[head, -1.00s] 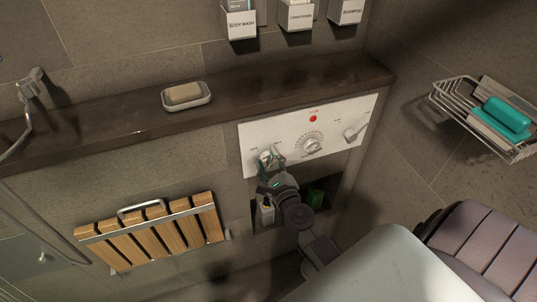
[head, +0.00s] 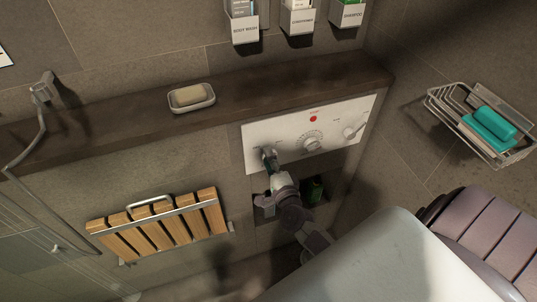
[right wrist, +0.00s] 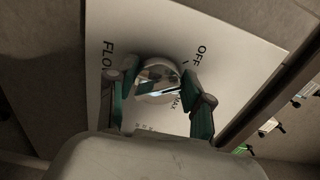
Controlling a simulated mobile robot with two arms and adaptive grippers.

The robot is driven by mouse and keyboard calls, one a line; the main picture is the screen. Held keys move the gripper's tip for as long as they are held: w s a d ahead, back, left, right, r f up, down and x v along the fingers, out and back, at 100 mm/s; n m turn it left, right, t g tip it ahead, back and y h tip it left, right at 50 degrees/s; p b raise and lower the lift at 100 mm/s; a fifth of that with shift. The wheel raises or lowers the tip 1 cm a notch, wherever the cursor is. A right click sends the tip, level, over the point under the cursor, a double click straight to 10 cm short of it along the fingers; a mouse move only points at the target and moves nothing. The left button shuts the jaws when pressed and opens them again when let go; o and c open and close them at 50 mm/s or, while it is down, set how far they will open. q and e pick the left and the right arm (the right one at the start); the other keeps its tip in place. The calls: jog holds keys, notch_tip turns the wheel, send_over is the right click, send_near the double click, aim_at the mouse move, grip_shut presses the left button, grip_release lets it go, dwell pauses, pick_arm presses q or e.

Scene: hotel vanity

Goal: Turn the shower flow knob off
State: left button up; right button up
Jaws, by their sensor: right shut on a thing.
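The white control panel (head: 284,131) is set in the wall under the dark ledge. The flow knob at its left end is mostly hidden by my right gripper (head: 268,157) in the head view. In the right wrist view the round metal knob (right wrist: 158,78) sits between the teal fingers of my right gripper (right wrist: 160,88), which is shut on it. The panel reads FLO, partly cut off, to the left of the knob, with OFF at upper right and MAX below that. Where the knob points is hard to tell. My left gripper is not in view.
A round dial (head: 312,142) and a lever (head: 352,132) are further right on the panel. A niche with a green bottle (head: 315,188) lies below. A soap dish (head: 191,104) stands on the ledge, a folded slatted seat (head: 163,228) hangs lower left, and a wire basket (head: 473,142) is at right.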

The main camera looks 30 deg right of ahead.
jog(key=shift+d+r+n+p, duration=0.2)
jog(key=shift+d+n+p, duration=0.15)
jog(key=shift+n, duration=0.65)
jog(key=o, duration=0.8)
jog(key=shift+r, duration=0.1)
jog(key=o, duration=0.4)
jog(key=shift+s, duration=0.15)
jog(key=shift+c, duration=0.2)
jog(key=shift+a, duration=0.15)
jog(key=v, duration=1.2)
